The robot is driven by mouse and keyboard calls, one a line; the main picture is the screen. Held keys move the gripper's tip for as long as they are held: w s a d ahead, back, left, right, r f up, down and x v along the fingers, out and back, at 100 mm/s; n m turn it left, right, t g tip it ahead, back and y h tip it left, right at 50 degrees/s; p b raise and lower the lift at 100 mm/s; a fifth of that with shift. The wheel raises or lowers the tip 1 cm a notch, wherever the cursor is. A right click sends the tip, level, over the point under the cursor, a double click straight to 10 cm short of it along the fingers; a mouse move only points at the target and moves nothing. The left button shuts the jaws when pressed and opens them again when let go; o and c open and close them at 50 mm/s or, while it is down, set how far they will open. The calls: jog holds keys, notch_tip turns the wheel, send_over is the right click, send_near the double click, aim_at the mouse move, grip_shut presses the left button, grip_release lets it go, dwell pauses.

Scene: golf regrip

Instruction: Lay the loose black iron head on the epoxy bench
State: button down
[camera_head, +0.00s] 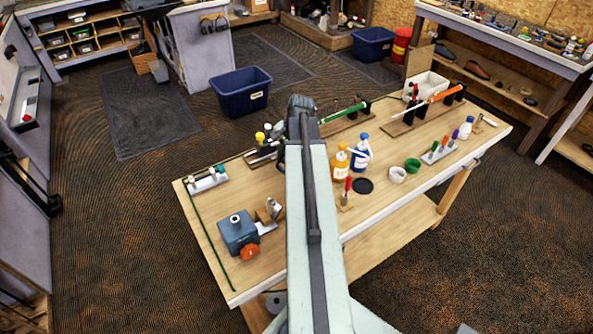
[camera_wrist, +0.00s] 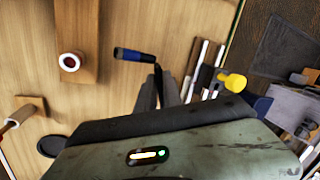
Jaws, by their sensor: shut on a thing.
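My gripper (camera_wrist: 163,92) is shut on a slim dark piece with a blue-black cylindrical end, which looks like the black iron head (camera_wrist: 133,55). Its cylindrical end points left; much of the rest is hidden between the fingers. Bare wood shows beyond it in the wrist view; I cannot tell whether it touches. In the head view my arm covers the gripper and the held piece.
A blue-grey machine with an orange knob (camera_head: 238,233) stands on the bench's near left. Small cups (camera_head: 398,174) and a dark disc (camera_head: 363,186) lie right of my arm. Racks with clubs line the far edge. Bare wood shows at front right.

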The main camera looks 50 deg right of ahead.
aim_at(282, 177)
notch_tip(282, 177, down, 8)
jog(key=b, duration=0.6)
jog(key=shift+f+b, duration=0.15)
jog(key=shift+b, duration=0.15)
jog(key=shift+r, duration=0.25)
jog(key=shift+f, duration=0.2)
jog(key=c, duration=1.5)
grip_release()
jog(key=shift+r, duration=0.1)
jog(key=p+v, duration=1.2)
